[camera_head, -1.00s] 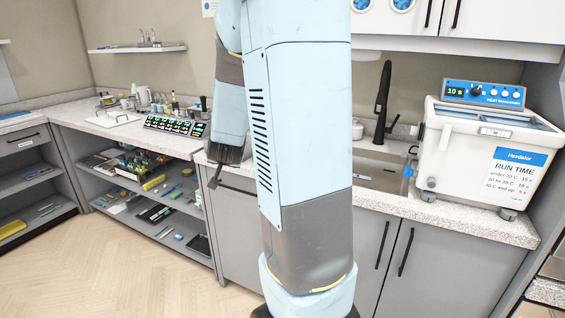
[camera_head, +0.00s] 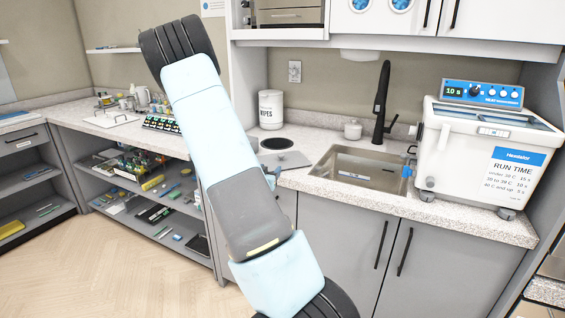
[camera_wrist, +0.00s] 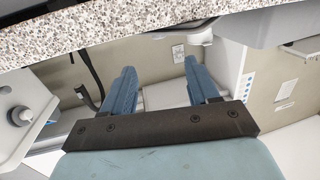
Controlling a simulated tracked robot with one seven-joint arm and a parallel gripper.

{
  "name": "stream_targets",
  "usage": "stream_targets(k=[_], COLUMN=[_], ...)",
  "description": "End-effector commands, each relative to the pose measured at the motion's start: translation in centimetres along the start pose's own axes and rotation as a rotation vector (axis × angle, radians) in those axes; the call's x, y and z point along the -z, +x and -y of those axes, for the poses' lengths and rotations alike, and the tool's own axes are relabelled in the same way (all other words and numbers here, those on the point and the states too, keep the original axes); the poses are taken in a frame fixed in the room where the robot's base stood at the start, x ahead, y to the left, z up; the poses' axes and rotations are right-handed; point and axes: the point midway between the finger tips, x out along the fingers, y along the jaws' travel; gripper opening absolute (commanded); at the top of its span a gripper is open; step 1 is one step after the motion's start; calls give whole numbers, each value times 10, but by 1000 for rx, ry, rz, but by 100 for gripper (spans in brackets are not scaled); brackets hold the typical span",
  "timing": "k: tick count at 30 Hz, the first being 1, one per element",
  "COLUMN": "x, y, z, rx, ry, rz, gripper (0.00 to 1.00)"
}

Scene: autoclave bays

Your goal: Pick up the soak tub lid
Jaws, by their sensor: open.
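I cannot make out the soak tub lid for certain. A flat white plate (camera_head: 112,118) with what looks like a small handle lies on the left counter in the head view, but I cannot tell if it is the lid. My gripper (camera_wrist: 167,80) shows in the wrist view, its two blue fingers wide apart with nothing held between them. The wrist view is upside down, with the speckled counter edge along its top. In the head view my arm link crosses the middle and the gripper is hidden.
A sink (camera_head: 356,170) with a black tap (camera_head: 382,105) is in the right counter. A white bath (camera_head: 470,160) stands right of it. A wipes tub (camera_head: 271,110) and a flat plate with a dark disc (camera_head: 285,160) are left of the sink. Open shelves (camera_head: 150,195) hold small items.

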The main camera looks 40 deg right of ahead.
Motion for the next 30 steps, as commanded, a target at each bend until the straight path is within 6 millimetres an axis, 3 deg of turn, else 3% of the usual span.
stream_targets(k=[12, 23, 30], x=[0, -1, -2], y=[66, 92, 124], z=[-1, -1, 0], rx=[-3, -3, -4], ry=[-1, -1, 0], rz=[-2, 0, 0], gripper=[60, 60, 60])
